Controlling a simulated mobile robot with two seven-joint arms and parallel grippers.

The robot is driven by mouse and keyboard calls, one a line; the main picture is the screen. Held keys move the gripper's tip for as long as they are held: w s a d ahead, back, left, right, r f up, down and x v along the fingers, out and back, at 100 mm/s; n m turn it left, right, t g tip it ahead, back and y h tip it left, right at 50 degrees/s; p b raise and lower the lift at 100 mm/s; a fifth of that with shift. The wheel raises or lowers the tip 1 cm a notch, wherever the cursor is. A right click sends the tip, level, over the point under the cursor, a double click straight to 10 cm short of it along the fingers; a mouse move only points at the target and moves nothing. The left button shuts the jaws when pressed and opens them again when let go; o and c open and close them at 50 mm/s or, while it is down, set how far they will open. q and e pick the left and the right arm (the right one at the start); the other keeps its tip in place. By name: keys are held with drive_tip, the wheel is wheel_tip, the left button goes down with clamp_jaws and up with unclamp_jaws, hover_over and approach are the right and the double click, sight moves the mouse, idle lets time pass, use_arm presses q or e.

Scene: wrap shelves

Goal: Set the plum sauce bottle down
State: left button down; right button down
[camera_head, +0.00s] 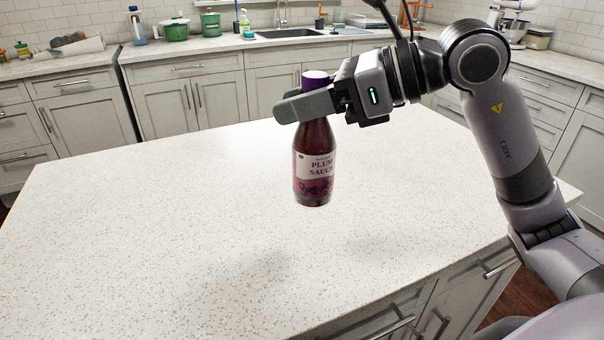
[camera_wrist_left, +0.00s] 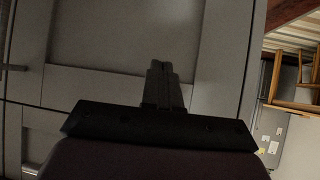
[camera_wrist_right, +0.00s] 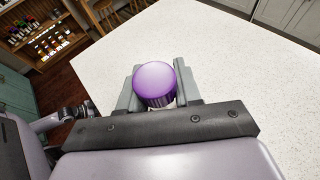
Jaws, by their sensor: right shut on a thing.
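The plum sauce bottle (camera_head: 314,165) has a purple cap, dark red contents and a pale and purple label. It hangs upright over the speckled white island counter (camera_head: 150,210), seemingly clear of the surface. My right gripper (camera_head: 305,103) is shut on the bottle's neck, just below the cap. In the right wrist view the purple cap (camera_wrist_right: 155,84) sits between the two fingers, and the bottle's body is hidden below it. My left gripper (camera_wrist_left: 166,85) shows only in the left wrist view, fingers together and empty, in front of grey cabinet panels.
The island counter is bare around and below the bottle. A back counter holds green pots (camera_head: 174,30), another bottle (camera_head: 244,22) and a sink (camera_head: 290,33). A stand mixer (camera_head: 515,25) is at the far right. Wooden shelves with jars (camera_wrist_right: 50,42) stand beyond the island.

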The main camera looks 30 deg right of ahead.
sight(303, 170)
use_arm(q)
drive_tip(key=shift+d+f+b, duration=0.2)
drive_tip(key=shift+f+b, duration=0.15)
drive_tip(key=shift+b, duration=0.25)
use_arm(e)
drive_tip(key=shift+f, duration=5)
use_arm(q)
drive_tip(key=shift+w, duration=0.1)
use_arm(e)
drive_tip(key=shift+f, duration=0.15)
drive_tip(key=c, duration=0.8)
unclamp_jaws()
use_arm(q)
drive_tip(key=shift+f, duration=0.15)
use_arm(e)
drive_tip(key=shift+r, duration=0.2)
use_arm(q)
drive_tip(key=shift+w+d+f+b, duration=0.15)
drive_tip(key=shift+f+b, duration=0.2)
drive_tip(key=shift+b, duration=0.4)
drive_tip(key=shift+w+d+f+b, duration=0.1)
drive_tip(key=shift+f+b, duration=0.25)
drive_tip(key=shift+b, duration=0.4)
use_arm(e)
drive_tip(key=shift+v, duration=5.95)
